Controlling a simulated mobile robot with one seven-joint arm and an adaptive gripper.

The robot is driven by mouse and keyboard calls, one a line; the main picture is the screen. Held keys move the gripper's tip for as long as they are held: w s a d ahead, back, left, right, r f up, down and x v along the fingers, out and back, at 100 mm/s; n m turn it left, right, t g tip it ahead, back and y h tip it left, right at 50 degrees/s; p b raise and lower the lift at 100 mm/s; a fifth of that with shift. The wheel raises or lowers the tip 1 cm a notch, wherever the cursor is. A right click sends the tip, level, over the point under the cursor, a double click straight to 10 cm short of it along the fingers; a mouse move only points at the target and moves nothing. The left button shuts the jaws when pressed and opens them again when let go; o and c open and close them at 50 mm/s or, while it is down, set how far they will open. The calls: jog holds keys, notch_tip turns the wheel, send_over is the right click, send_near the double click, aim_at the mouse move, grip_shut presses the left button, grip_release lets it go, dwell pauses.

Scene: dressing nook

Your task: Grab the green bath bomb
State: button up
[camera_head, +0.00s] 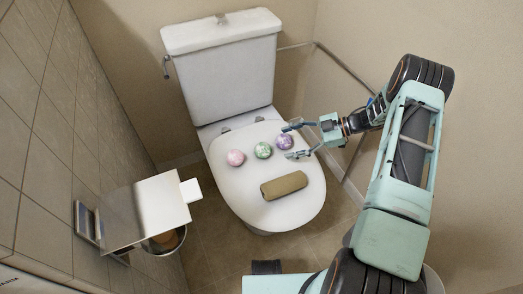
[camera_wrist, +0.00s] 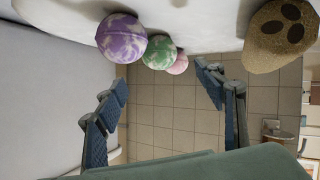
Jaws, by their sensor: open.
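The green bath bomb (camera_head: 263,150) is a marbled ball on the closed white toilet lid (camera_head: 232,184), between a pink ball (camera_head: 236,158) and a purple ball (camera_head: 284,142). In the wrist view the green ball (camera_wrist: 160,52) shows behind the purple one (camera_wrist: 122,38), with the pink one (camera_wrist: 178,64) beyond it. My gripper (camera_head: 288,141) is open, at the right side of the lid, its fingers around or close to the purple ball in the head view. In the wrist view both fingers (camera_wrist: 162,100) are apart with nothing between them. The green ball is partly hidden there.
A brown-olive roll-like object (camera_head: 284,186) lies on the lid in front of the balls; it shows top right in the wrist view (camera_wrist: 281,36). The toilet tank (camera_head: 228,80) stands behind. A paper holder (camera_head: 146,212) is at left. A metal rail runs along the right wall.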

aim_at(269, 148)
jog(key=b+x, duration=0.2)
jog(key=x, duration=0.7)
jog(key=shift+w+f, duration=0.1)
jog(key=shift+c, duration=0.5)
jog(key=c, duration=1.2)
